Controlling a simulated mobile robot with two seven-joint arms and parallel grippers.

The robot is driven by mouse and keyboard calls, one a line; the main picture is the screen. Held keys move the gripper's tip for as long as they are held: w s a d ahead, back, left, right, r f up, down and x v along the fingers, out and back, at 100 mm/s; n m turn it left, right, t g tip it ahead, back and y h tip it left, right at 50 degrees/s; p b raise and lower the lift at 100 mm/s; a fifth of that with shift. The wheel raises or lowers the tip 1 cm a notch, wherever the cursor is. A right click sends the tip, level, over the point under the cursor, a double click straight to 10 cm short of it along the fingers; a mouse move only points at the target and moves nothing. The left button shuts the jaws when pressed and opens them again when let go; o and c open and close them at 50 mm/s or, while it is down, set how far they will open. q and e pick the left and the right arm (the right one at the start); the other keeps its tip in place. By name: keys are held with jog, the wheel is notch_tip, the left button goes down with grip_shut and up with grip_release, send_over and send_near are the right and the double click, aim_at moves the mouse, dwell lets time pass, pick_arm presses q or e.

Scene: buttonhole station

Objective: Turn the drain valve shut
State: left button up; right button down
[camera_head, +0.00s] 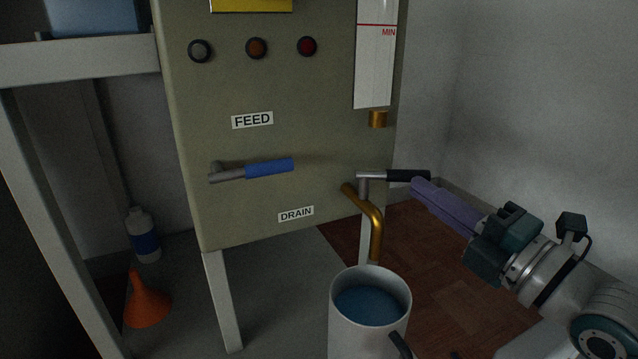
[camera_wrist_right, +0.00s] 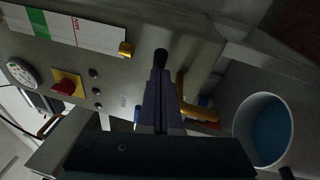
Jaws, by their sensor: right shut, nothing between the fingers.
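The drain valve has a grey metal stem and a lever with a black grip (camera_head: 408,176), pointing right above the bent brass drain pipe (camera_head: 377,235). The DRAIN label (camera_head: 296,214) is to its left. My right gripper (camera_head: 418,187) is shut and empty, its purple fingers at the underside of the black grip's outer part; whether they touch it I cannot tell. In the right wrist view the black grip (camera_wrist_right: 161,55) shows just beyond the fingertips (camera_wrist_right: 159,76). A white container (camera_head: 368,318) holding blue liquid stands below the pipe's mouth. My left gripper is not in view.
The blue-gripped FEED lever (camera_head: 268,167) points right on the same panel (camera_head: 225,90). A sight gauge (camera_head: 375,60) hangs above the drain valve. An orange funnel (camera_head: 146,302) and a bottle (camera_head: 144,238) stand on the floor at left. The wall bounds the right side.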

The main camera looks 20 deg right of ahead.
aim_at(431, 181)
jog(key=shift+w+d, duration=0.6)
jog(key=shift+w, duration=0.2)
jog(key=shift+w+d, duration=0.6)
jog(key=shift+w, duration=0.15)
jog(key=shift+b, duration=0.3)
jog(key=shift+s+d+f, duration=0.1)
